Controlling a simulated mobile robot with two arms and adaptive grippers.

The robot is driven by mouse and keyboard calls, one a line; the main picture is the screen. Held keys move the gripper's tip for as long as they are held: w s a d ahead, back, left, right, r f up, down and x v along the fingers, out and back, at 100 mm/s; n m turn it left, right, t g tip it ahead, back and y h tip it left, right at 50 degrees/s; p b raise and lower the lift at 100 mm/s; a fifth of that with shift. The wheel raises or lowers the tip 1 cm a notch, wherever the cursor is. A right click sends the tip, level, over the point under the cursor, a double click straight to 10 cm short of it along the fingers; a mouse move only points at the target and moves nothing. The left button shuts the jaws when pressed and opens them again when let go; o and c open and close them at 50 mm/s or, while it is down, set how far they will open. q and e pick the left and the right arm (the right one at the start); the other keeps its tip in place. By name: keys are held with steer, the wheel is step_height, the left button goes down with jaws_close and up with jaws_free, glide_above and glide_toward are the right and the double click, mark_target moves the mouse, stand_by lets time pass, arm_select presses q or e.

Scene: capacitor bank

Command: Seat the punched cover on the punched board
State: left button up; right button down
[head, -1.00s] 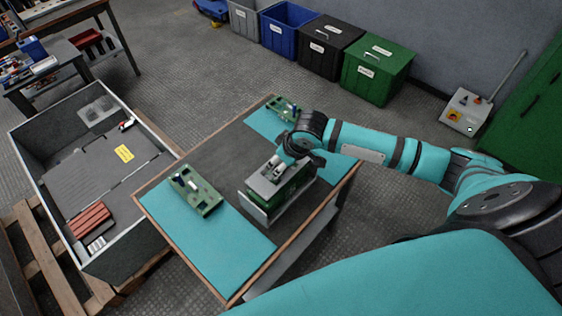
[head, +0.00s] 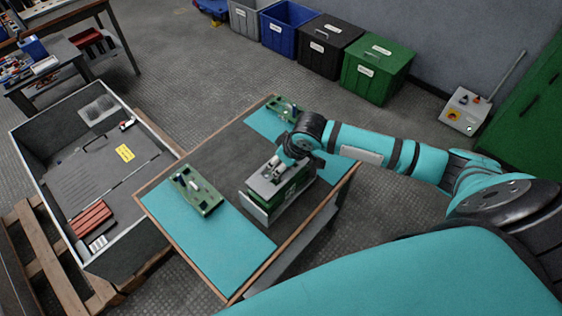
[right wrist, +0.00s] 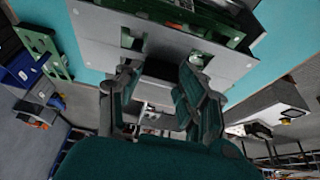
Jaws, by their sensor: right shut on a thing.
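My right gripper (head: 282,164) reaches over the table and is shut on the punched cover, a grey plate (head: 262,187) with square cut-outs. In the right wrist view the fingers (right wrist: 163,75) meet the underside or edge of this grey plate (right wrist: 105,35). Green material (head: 292,190) shows close against the grey piece; I cannot tell whether they touch. A green punched board (head: 205,197) with holes and a dark part at one end lies on the teal mat, left of the gripper. My left gripper is not in view.
Another green board (head: 284,106) lies at the table's far end. The near teal mat (head: 225,243) is mostly clear. A grey crate (head: 150,219) on a pallet stands left of the table (head: 237,298). Several bins, including a green one (head: 375,72), line the back wall.

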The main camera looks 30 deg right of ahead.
steer(key=shift+p, duration=0.55)
steer(key=shift+f+b, duration=0.5)
steer(key=shift+f, duration=0.7)
stand_by(0.4)
stand_by(0.8)
steer(key=c, duration=0.7)
jaws_free()
steer(key=shift+f, duration=0.1)
